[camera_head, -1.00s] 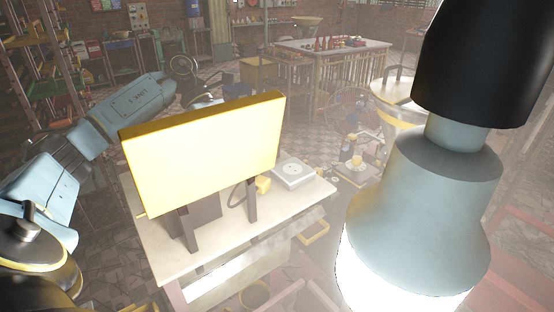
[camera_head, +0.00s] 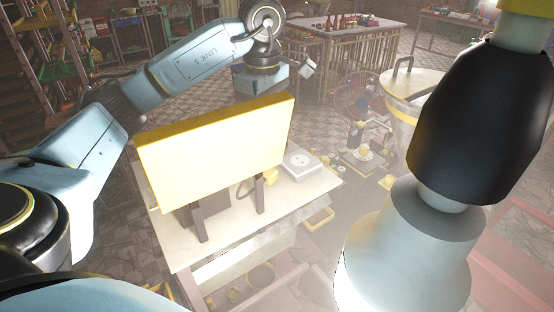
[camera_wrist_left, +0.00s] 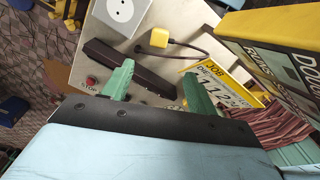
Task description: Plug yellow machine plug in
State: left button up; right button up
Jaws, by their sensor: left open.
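The yellow plug (camera_wrist_left: 158,38) lies on the pale tabletop with its dark cord running off to the right in the left wrist view. In the head view the plug (camera_head: 272,176) shows small behind the yellow board's leg. The white socket box (camera_wrist_left: 122,12) is beside the plug, apart from it; it also shows in the head view (camera_head: 300,164). My left gripper (camera_wrist_left: 158,88) is open, its two green fingertips spread and empty, above the table and short of the plug in the picture. In the head view the fingertips are hidden behind the yellow board. My right gripper is out of view.
A large yellow board (camera_head: 215,148) stands on dark legs on the table (camera_head: 185,262), close to my left gripper. Its printed side (camera_wrist_left: 285,60) shows in the wrist view. A red stop button (camera_wrist_left: 91,82) is near the left fingertip. A metal hopper (camera_head: 412,90) stands right.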

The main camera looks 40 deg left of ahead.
pick_arm(q)
send_over(268, 173)
jog(key=f, duration=0.5)
jog(key=a+f+b, duration=0.1)
jog(key=f, duration=0.1)
jog(key=shift+w+f, duration=0.2)
jog(key=shift+f, duration=0.2)
jog(key=f, duration=0.2)
jog(key=d+f+p, duration=0.1)
jog(key=f, duration=0.1)
jog(key=shift+s, duration=0.15)
jog(key=shift+f, duration=0.55)
jog(key=shift+c, duration=0.5)
jog(key=c, duration=0.9)
notch_tip(268, 173, up, 10)
jog(key=shift+a, duration=0.1)
